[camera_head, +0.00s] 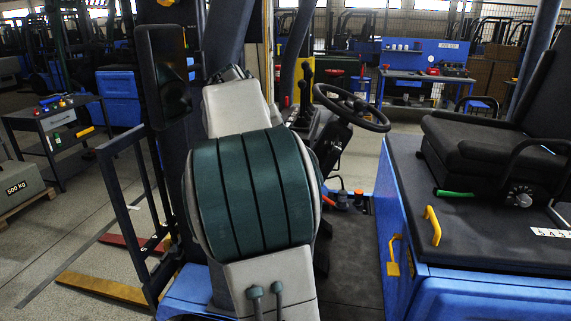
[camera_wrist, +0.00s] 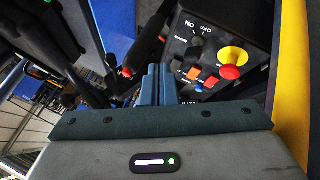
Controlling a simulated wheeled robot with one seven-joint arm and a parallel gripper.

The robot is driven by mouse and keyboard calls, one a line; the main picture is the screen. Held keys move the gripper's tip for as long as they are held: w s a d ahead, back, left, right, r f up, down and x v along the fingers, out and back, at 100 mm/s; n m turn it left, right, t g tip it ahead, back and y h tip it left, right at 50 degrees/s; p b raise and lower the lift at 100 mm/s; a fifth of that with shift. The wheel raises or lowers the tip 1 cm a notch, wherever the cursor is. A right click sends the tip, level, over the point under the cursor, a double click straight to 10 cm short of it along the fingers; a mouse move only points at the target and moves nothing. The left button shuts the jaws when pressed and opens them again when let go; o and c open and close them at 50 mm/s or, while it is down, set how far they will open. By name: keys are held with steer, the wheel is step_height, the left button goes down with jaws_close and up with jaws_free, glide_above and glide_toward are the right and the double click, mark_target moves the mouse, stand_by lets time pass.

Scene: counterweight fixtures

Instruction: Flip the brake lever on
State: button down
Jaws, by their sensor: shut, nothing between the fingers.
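My gripper (camera_wrist: 163,72) shows in the wrist view as two blue fingers side by side, shut with nothing between them. In the head view it is hidden behind my own arm. A black control panel (camera_wrist: 212,55) lies just beyond and right of the fingertips in the wrist view. It bears a round black knob by white lettering that appears upside down, a red button on a yellow base (camera_wrist: 232,62), and smaller orange, red and blue controls. A dark bar (camera_wrist: 149,42) stands left of the panel. I cannot tell which part is the brake lever.
In the head view, a black steering wheel (camera_head: 351,107) stands beyond my arm. A black seat (camera_head: 494,149) sits on a blue body with a yellow handle (camera_head: 432,226) at right. A metal frame (camera_head: 124,205) and forks stand at left. Dark floor (camera_head: 352,262) lies between.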

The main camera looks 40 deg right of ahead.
steer(key=p+x, duration=0.1)
steer(key=x, duration=0.9)
